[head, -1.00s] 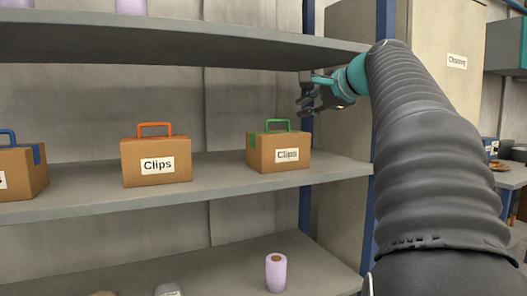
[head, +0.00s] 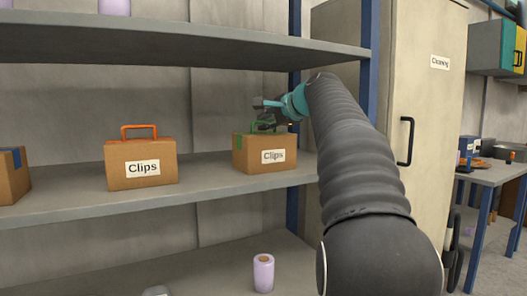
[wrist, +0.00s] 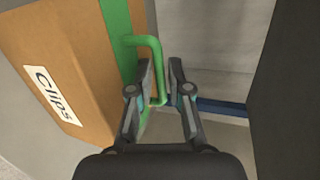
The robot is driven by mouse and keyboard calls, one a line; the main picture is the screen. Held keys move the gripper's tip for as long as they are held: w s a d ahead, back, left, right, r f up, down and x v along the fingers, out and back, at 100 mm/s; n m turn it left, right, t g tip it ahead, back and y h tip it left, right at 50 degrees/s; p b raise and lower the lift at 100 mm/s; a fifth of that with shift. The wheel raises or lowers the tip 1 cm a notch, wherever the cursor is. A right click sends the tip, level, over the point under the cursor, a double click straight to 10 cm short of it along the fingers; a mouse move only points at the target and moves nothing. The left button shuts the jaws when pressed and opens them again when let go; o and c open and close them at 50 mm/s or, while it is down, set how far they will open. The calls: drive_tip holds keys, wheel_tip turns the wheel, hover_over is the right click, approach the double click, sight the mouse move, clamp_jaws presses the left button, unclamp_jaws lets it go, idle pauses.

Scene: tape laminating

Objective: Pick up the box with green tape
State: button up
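The cardboard box with green tape (head: 245,155) has a green handle (head: 266,126) and a "Clips" label. It stands upright on the middle shelf at the right end. In the wrist view the box (wrist: 60,50) fills the left side, tilted in the picture. My gripper (head: 265,121) is at the handle, above the box. In the wrist view my gripper (wrist: 161,72) is open, its two fingers apart. The green handle (wrist: 157,65) shows beside the left finger, within the gap. I cannot tell whether they touch.
A box with orange handle (head: 141,165) stands left on the same shelf (head: 210,185); a blue-taped box (head: 13,175) is farther left. The upper shelf (head: 180,45) is overhead. A blue post (head: 367,65) and a cabinet (head: 425,110) are to the right.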

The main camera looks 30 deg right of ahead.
drive_tip(key=shift+w+a+f, duration=0.1)
drive_tip(key=shift+w+f, duration=0.05)
drive_tip(key=shift+w, duration=0.35)
clamp_jaws()
